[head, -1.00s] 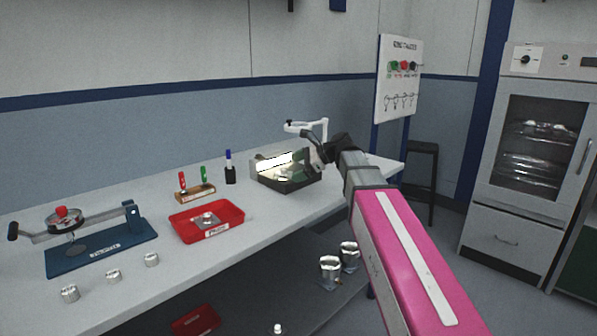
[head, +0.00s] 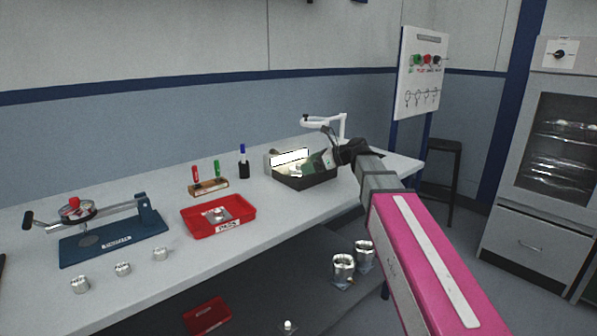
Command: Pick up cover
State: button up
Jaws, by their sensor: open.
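My gripper (head: 332,156) is at the end of my arm, above the right side of a dark open box (head: 306,182) on the bench. The gripper is open, but its fingertips are small and hard to make out against the box. Pale and green shapes (head: 316,162) show inside the box; I cannot tell whether one is the cover. A small metal part (head: 217,214) lies in a red tray (head: 240,212) to the left of the box; I cannot tell whether it is the cover.
A blue press fixture (head: 110,238) and several metal housings (head: 122,269) stand at the bench's left. A white-armed stand (head: 342,126) is behind my gripper. Two metal cups (head: 343,268) are on the lower shelf.

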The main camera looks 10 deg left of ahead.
aim_at(298, 168)
jog(key=x, duration=0.4)
jog(key=shift+a+r, duration=0.1)
jog(key=shift+a, duration=0.35)
jog(key=c, duration=1)
